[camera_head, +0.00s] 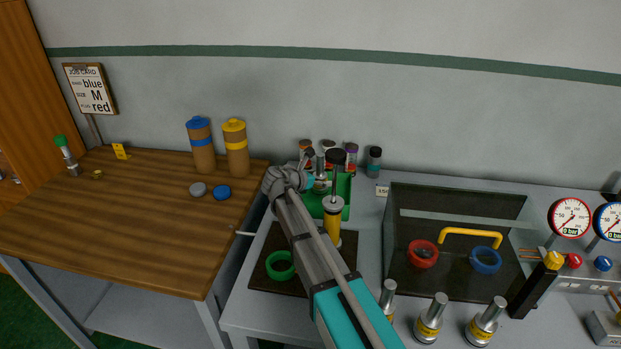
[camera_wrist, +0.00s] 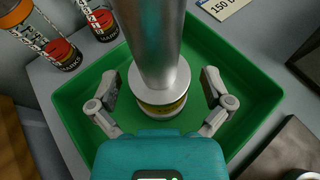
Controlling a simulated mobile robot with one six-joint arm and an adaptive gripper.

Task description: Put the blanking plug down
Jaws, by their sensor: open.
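The blanking plug (camera_wrist: 155,45) is a silver metal cylinder with a yellow band near its base. In the wrist view it stands upright in the green tray (camera_wrist: 265,85). My gripper (camera_wrist: 160,90) has its two fingers spread on either side of the plug's lower part, with a visible gap on each side. In the head view, my gripper (camera_head: 304,180) is over the green tray (camera_head: 343,188), and the plug there is small and partly hidden by my arm.
Several bottles (camera_head: 374,160) stand behind the tray. A black-topped yellow tool (camera_head: 333,222) stands in front of it. A green ring (camera_head: 280,265) lies on a dark mat to the left. Silver yellow-banded cylinders (camera_head: 430,320) line the front right. The wooden table (camera_head: 120,225) has free room.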

